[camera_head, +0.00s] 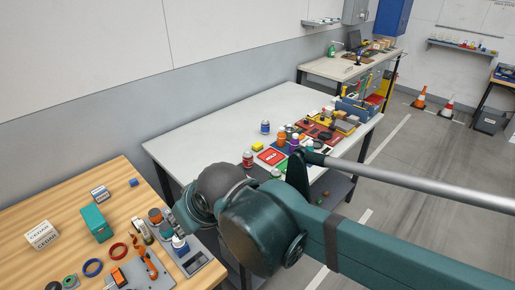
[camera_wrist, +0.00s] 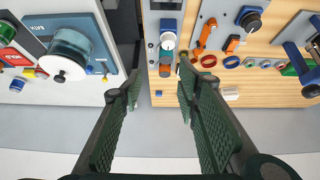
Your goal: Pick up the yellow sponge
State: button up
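A small yellow block (camera_head: 257,147), which looks like the sponge, lies on the white table (camera_head: 205,135), left of a red box. In the wrist view I cannot clearly make out the sponge; a small yellow patch (camera_wrist: 28,73) shows at the far left among red and blue things. My gripper (camera_wrist: 160,80) is open, its two green ribbed fingers apart with nothing held between them. In the head view my arm hides most of the gripper, which is over the right end of the wooden table, to the left of and nearer than the yellow block.
The wooden table (camera_head: 60,215) holds a teal box (camera_head: 97,224), a white carton (camera_head: 41,234), rings, tools and cans. Crowded bottles, boxes and trays fill the white table's right part; its left part is clear. A dark gap separates the tables.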

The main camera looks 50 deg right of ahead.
jog(key=shift+w+d, duration=0.1)
dwell(0.3)
jog(key=w+d+r+m+g+h+p, duration=0.25)
jog(key=w+d+m, duration=0.25)
jog(key=w+d, duration=0.65)
jog(key=w+d+r+m+g+h+p, duration=0.1)
jog(key=w+d+r+m+p, duration=0.2)
jog(key=w+d, duration=0.85)
jog(key=m+g+h+p, duration=0.1)
jog(key=m+g+p, duration=0.35)
jog(key=m, duration=0.55)
send_near(258, 146)
jog(key=shift+w+d+f+t, duration=0.3)
jog(key=shift+f+t, duration=0.1)
jog(key=shift+f, duration=0.2)
jog(key=shift+x, duration=1.3)
